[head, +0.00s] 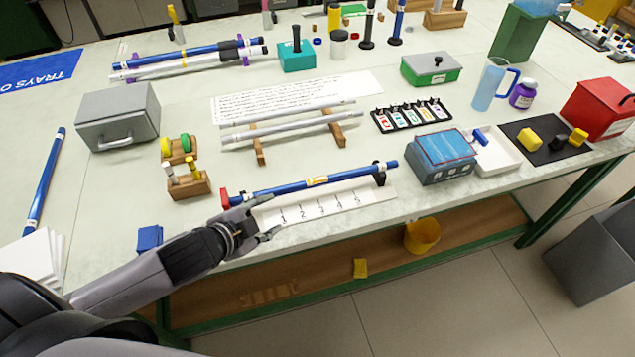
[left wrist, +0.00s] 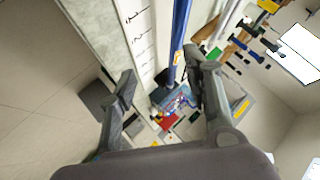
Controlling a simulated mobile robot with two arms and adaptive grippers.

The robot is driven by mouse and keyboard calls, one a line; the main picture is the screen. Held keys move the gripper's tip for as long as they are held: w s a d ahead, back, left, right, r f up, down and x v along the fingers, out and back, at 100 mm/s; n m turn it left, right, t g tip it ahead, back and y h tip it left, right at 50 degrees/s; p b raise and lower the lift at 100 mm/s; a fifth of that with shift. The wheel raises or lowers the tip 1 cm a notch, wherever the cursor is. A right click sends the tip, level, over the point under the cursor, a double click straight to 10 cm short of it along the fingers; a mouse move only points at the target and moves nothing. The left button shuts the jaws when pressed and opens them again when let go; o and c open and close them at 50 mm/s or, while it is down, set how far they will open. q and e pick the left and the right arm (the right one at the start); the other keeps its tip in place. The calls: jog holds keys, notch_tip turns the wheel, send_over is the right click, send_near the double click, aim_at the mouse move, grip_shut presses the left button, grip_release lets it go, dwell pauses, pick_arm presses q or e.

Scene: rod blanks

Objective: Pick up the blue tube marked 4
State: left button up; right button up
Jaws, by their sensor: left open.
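A blue tube (head: 290,187) with an orange and white label lies across a red end support and a black one, behind a white strip numbered 1 to 5. Another blue tube (head: 44,185) lies at the left edge, and one more (head: 185,55) lies at the back. I cannot read a 4 on any of them. My left gripper (head: 272,218) is open and empty at the left part of the strip, just in front of the supported tube. In the left wrist view that tube (left wrist: 180,38) runs ahead, nearer the right finger of my gripper (left wrist: 160,78). My right gripper is not in view.
A blue-grey box (head: 443,160) stands right of the tube. A wooden rack (head: 258,150) with grey tubes lies behind, and a wooden block (head: 190,188) stands at the left. A blue block (head: 149,238) sits near the front edge. The table is clear between the left tube and the wooden block.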

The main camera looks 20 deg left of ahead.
pick_arm(q)
notch_tip(320, 180, up, 2)
jog(key=m+h, duration=0.1)
jog(key=m, duration=0.1)
jog(key=p, duration=0.2)
send_near(313, 184)
jog(key=shift+m+t, duration=0.3)
jog(key=w+f, duration=0.1)
jog(key=w+d+f, duration=0.1)
jog(key=f, duration=0.1)
jog(key=shift+w, duration=0.35)
jog(key=x, duration=0.2)
jog(key=p+x, duration=0.1)
jog(key=x, duration=0.1)
jog(key=shift+w+d, duration=0.15)
jog(key=shift+w, duration=0.35)
jog(key=shift+w+d+f, duration=0.1)
jog(key=shift+w+f, duration=0.05)
jog(key=shift+w, duration=0.1)
jog(key=shift+c, duration=0.6)
grip_shut()
